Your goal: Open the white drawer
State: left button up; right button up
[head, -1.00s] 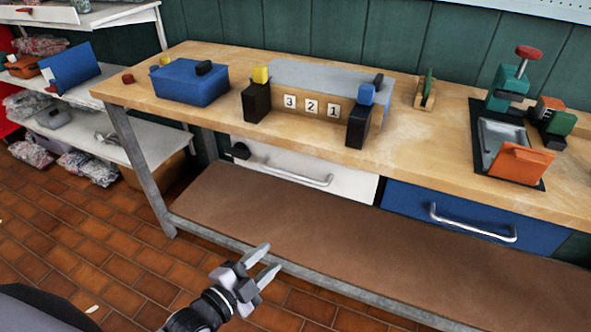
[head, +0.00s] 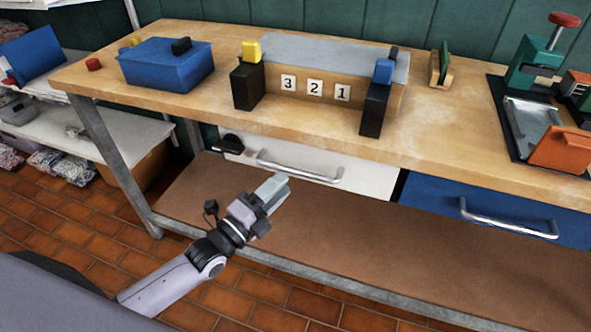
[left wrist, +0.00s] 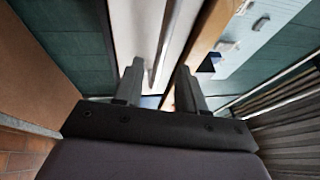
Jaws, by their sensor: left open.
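The white drawer (head: 365,178) is under the workbench top, left of a blue drawer, and looks shut. Its silver bar handle (head: 300,172) runs across its front. My left gripper (head: 277,187) is open and empty, in front of and a little below the handle in the head view. In the left wrist view, the gripper's two fingers (left wrist: 158,88) point toward the white drawer front (left wrist: 135,35), and the handle (left wrist: 162,50) lies beyond and between the fingertips. I cannot tell whether they touch it. My right gripper is not in view.
The blue drawer (head: 450,200) with its own handle is to the right. The wooden benchtop (head: 200,105) overhangs the drawers and carries a blue box (head: 165,66), a 3-2-1 block and a vise. A brown lower shelf (head: 330,235) lies below. A black knob (head: 232,144) sits left of the handle.

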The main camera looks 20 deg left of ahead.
aim_at(295, 170)
pick_arm(q)
jog(key=shift+x, duration=2.85)
grip_shut()
